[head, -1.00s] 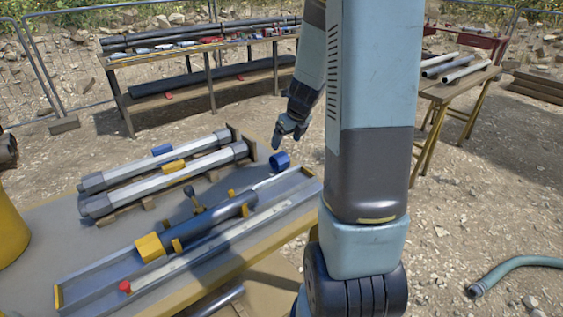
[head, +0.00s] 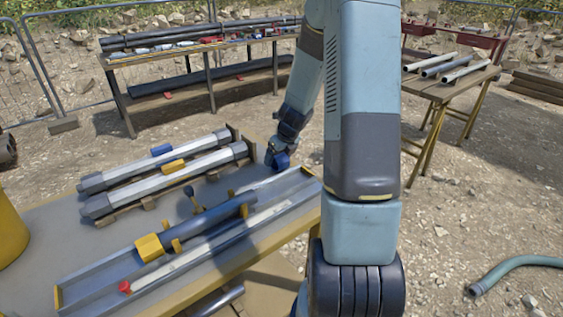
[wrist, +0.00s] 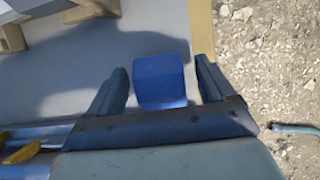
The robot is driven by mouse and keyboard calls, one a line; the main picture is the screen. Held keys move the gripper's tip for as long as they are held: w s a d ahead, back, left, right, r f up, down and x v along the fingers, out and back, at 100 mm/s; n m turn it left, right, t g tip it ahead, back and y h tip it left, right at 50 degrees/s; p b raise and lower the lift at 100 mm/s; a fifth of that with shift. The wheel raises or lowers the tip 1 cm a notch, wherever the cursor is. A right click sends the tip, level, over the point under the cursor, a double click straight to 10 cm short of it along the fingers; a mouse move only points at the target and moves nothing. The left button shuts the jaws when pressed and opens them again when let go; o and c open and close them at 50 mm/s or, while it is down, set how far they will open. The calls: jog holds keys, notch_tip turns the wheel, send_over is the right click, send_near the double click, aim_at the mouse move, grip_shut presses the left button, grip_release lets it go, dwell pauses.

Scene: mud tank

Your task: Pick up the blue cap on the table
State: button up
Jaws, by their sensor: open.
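The blue cap (wrist: 160,82) is on the grey table near its right edge. In the wrist view it lies between the two fingers of my open gripper (wrist: 163,85), with a visible gap on each side. In the head view my gripper (head: 276,153) is low at the table's far right corner, and the blue cap (head: 281,161) shows only in part there. Whether the fingers touch the table cannot be told.
Two pale tubes (head: 170,172) with blue and yellow clips lie on wooden supports left of my gripper. A metal tray (head: 95,278) holding a dark blue tube (head: 210,218) lies in front. The table edge (wrist: 203,30) is close on the right, with gravel beyond.

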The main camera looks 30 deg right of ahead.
jog(key=shift+w+f, duration=0.25)
jog(key=shift+f, duration=0.4)
jog(key=shift+c, duration=0.5)
jog(key=c, duration=1)
jog(key=shift+o, duration=0.2)
jog(key=shift+r, duration=0.1)
